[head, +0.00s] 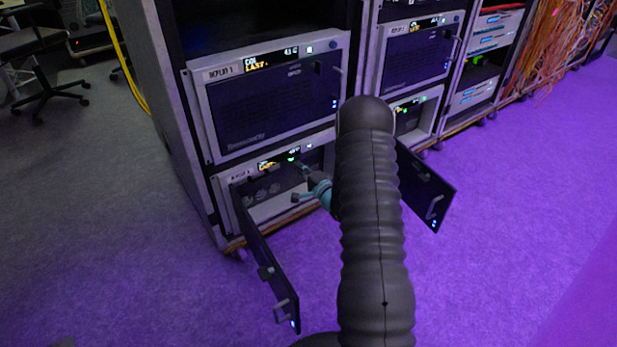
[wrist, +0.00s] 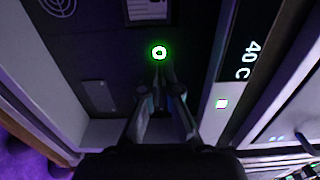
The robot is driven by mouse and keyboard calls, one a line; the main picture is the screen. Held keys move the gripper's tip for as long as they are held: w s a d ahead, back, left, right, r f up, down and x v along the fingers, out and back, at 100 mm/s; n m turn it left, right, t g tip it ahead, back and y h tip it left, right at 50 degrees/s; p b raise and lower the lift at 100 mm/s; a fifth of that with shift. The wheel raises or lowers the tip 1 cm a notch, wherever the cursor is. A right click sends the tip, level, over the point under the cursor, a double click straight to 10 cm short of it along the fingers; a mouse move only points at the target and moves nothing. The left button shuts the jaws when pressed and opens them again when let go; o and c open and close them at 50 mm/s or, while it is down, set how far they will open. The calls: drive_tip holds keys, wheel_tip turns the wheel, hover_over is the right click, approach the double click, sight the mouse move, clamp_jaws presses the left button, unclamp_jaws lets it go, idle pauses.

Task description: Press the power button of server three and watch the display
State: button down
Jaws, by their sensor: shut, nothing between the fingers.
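The open lower server (head: 245,212) sits at the bottom of the near rack; its small label is too blurred to read surely. Its display (head: 275,164) shows small orange and white marks. A green-lit round button (wrist: 159,53) glows as a ring on the dark panel in the wrist view. My gripper (head: 303,170) reaches into the server's front, and its fingers (wrist: 159,76) are shut and empty. The fingertips point at the button and appear just below it in the wrist view; I cannot tell whether they touch. Part of a display reading "40 C" (wrist: 243,62) shows at right.
The server's open door (head: 265,260) swings out at left. Another open door (head: 425,187) stands right of my arm. A closed server (head: 270,98) with its own display is above. A second rack (head: 415,55) stands to the right. Purple-lit floor (head: 520,200) is clear at right.

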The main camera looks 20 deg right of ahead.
drive_tip(key=shift+w+a, duration=0.15)
drive_tip(key=shift+w, duration=0.65)
drive_tip(key=shift+w+a, duration=0.15)
drive_tip(key=shift+w, duration=0.65)
drive_tip(key=shift+w+a+f+b, duration=0.1)
drive_tip(key=shift+w+b, duration=0.45)
drive_tip(key=shift+w, duration=0.05)
drive_tip(key=shift+w+r, duration=0.25)
drive_tip(key=shift+r, duration=0.05)
drive_tip(key=shift+s+a+f, duration=0.1)
drive_tip(key=shift+s+f, duration=0.05)
drive_tip(key=shift+s, duration=0.4)
approach(293, 159)
drive_tip(key=shift+s+d+r+p, duration=0.1)
drive_tip(key=shift+s+d+p, duration=0.1)
drive_tip(key=shift+s, duration=1.25)
drive_tip(key=shift+s+d+r+p, duration=0.1)
drive_tip(key=shift+s+d, duration=0.05)
drive_tip(key=shift+s, duration=1.3)
